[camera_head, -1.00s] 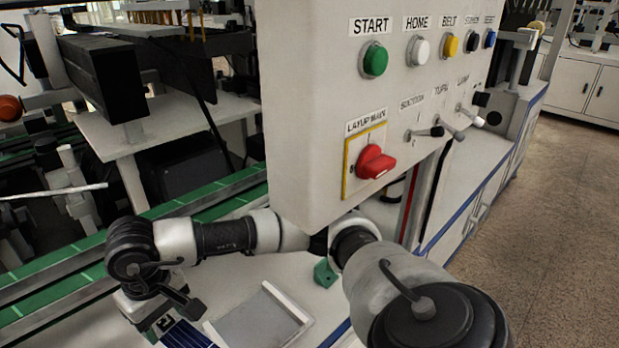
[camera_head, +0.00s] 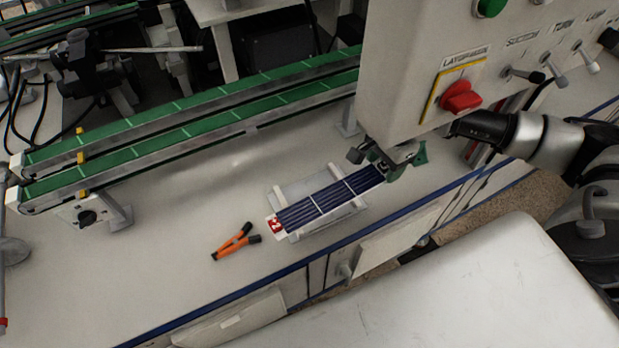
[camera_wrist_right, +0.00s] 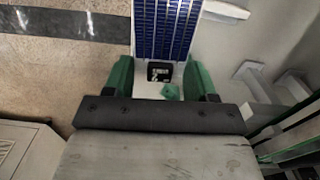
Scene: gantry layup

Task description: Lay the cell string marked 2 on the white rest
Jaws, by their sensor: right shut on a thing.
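The cell string marked 2 (camera_head: 330,200) is a dark blue strip with pale cross lines and a red "2" tag (camera_head: 275,225) at its left end. My right gripper (camera_head: 384,166) is shut on its right end, where a black box sits. In the right wrist view, the string (camera_wrist_right: 165,30) runs away from between the green fingers (camera_wrist_right: 162,82). The white rest (camera_head: 304,187) is a shallow light tray under the string, partly hidden by it. The string lies over the rest along its length; I cannot tell whether it touches. My left gripper is not in view.
Orange-handled pliers (camera_head: 236,241) lie left of the rest on the white bench (camera_head: 170,250). Green conveyor rails (camera_head: 200,122) run behind. The control box (camera_head: 420,70) with a red switch overhangs my right gripper.

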